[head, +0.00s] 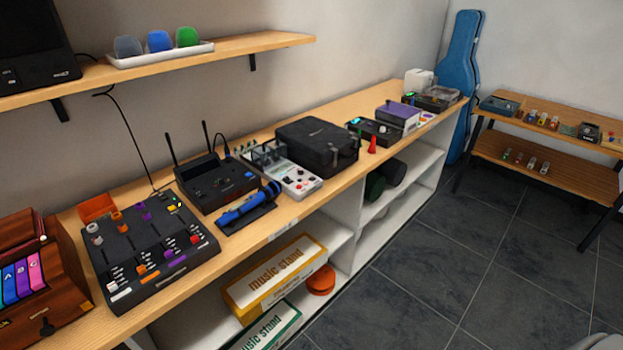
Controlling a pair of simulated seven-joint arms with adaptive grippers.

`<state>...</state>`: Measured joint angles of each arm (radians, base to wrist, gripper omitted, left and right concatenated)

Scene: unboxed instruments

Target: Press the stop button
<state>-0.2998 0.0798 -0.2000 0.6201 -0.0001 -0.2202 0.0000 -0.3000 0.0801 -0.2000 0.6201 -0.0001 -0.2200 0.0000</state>
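No button that I can read as a stop button stands out; the labels are too small to read. A black mixer-like panel (140,262) with coloured knobs and sliders lies at the near left of the long wooden counter. A small red control (195,239) shows near its right edge. A black box with two antennas (216,184) stands behind it. A black device with a lit green display (374,131) is farther along. Neither gripper is in view.
A blue microphone (247,204) lies at the counter's front edge. A black hard case (316,146) and a small red cone (372,145) stand further along. A wall shelf (220,54) hangs above the left part. Dark tiled floor (440,260) is open to the right.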

